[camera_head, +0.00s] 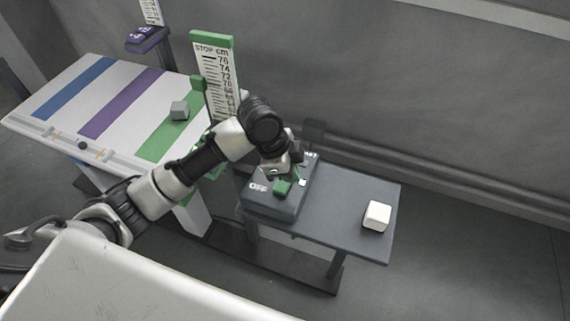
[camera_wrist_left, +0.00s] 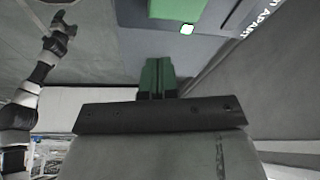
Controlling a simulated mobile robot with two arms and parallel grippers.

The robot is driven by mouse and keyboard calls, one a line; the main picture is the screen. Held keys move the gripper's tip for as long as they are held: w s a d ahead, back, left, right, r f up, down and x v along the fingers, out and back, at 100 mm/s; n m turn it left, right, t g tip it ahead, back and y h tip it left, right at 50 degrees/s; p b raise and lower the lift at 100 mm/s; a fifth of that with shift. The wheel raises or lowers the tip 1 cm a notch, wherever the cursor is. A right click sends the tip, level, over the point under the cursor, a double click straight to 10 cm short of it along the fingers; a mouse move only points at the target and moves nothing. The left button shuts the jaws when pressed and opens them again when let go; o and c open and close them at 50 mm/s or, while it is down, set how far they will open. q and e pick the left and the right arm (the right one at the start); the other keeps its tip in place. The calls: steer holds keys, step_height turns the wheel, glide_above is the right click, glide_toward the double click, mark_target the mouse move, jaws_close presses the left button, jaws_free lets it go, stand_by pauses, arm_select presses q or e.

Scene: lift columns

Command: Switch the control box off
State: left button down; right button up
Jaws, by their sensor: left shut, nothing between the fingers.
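The control box (camera_head: 262,207) is a dark grey box on a low grey table, with a white OFF label on its left part. A green switch block (camera_head: 282,187) sits on its top, beside a small pale light (camera_head: 302,182). My left gripper (camera_head: 294,177) is over the box, close to the switch, and partly hides the box's far part. In the left wrist view my left gripper's green fingers (camera_wrist_left: 157,76) are together and empty. The switch (camera_wrist_left: 178,8) and the lit light (camera_wrist_left: 187,29) show ahead of them; contact cannot be told. My right gripper (camera_wrist_left: 62,24) appears small there.
A white cube (camera_head: 377,215) stands on the right of the low table (camera_head: 345,190). A striped table (camera_head: 60,108) with a grey cube (camera_head: 180,110) and a green-topped height scale (camera_head: 215,75) stands to the left. A wall runs behind. Floor is free at the right.

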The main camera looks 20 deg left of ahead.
arm_select(q)
steer(key=w+a+r+m, duration=0.1)
steer(key=w+a+r, duration=0.1)
steer(key=r, duration=0.2)
steer(key=w+a+r+m+g, duration=0.1)
steer(key=w+a+r, duration=0.2)
steer(key=r, duration=0.2)
steer(key=shift+a+m+y, duration=0.25)
steer(key=shift+m+y, duration=0.05)
steer(key=shift+m, duration=0.1)
arm_select(e)
steer(key=shift+a+f, duration=0.15)
steer(key=shift+a, duration=0.2)
arm_select(q)
steer(key=shift+f, duration=0.1)
glide_toward(283, 183)
steer(key=w+d+f, duration=0.1)
steer(key=w+f, duration=0.1)
steer(key=f, duration=0.1)
steer(key=w+d+f, duration=0.1)
steer(key=f, duration=0.1)
steer(key=shift+d+f, duration=0.25)
steer(key=shift+d, duration=0.1)
steer(key=shift+w+f, duration=0.1)
steer(key=shift+f, duration=0.5)
arm_select(e)
steer(key=shift+r, duration=0.3)
